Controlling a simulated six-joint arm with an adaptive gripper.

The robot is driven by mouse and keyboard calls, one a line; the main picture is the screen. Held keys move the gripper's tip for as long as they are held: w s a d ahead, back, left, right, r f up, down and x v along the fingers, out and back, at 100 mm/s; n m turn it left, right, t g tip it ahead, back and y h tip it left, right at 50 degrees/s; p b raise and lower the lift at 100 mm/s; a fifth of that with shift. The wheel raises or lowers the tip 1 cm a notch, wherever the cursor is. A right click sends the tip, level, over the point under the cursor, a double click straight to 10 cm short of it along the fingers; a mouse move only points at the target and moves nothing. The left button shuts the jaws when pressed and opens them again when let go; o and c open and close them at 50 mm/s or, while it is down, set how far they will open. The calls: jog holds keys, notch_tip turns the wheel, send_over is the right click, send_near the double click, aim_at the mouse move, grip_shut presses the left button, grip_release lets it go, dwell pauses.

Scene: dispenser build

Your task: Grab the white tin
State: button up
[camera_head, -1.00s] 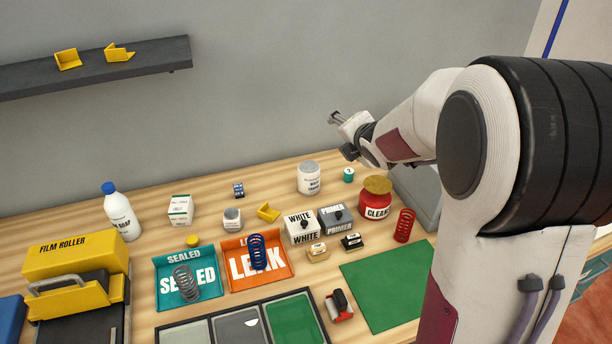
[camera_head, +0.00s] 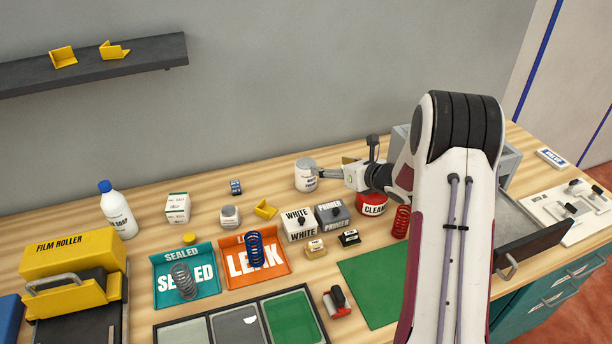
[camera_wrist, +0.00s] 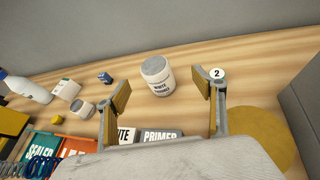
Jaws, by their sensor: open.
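The white tin (camera_head: 306,180), a round can with a grey lid and dark lettering, stands upright at the back of the wooden bench. It also shows in the wrist view (camera_wrist: 158,82), upright ahead of my gripper and between the lines of its two fingers. My gripper (camera_head: 318,173) is open and comes from the right at about the tin's height in the head view. In the wrist view my gripper (camera_wrist: 163,92) has its fingers spread wide, with nothing held. The tin looks just beyond the fingertips; I cannot tell whether they touch it.
A block marked WHITE (camera_head: 298,225) and a grey PRIMER block (camera_head: 332,214) stand in front of the tin. A red CLEAR can (camera_head: 371,206) is under my arm.

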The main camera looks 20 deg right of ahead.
aim_at(306, 171)
jog(key=f+n, duration=0.1)
jog(key=f+n+y, duration=0.1)
jog(key=f, duration=0.1)
jog(key=shift+s+a+f+n, duration=0.2)
jog(key=shift+a+f+n, duration=0.05)
jog(key=shift+n, duration=0.15)
jog(key=shift+x, duration=2.95)
jog(key=shift+w+a, duration=0.1)
jog(key=shift+w, duration=0.05)
jog(key=shift+x, duration=2.9)
jog(key=shift+a, duration=0.1)
jog(key=shift+r, duration=0.1)
jog(key=c, duration=1.5)
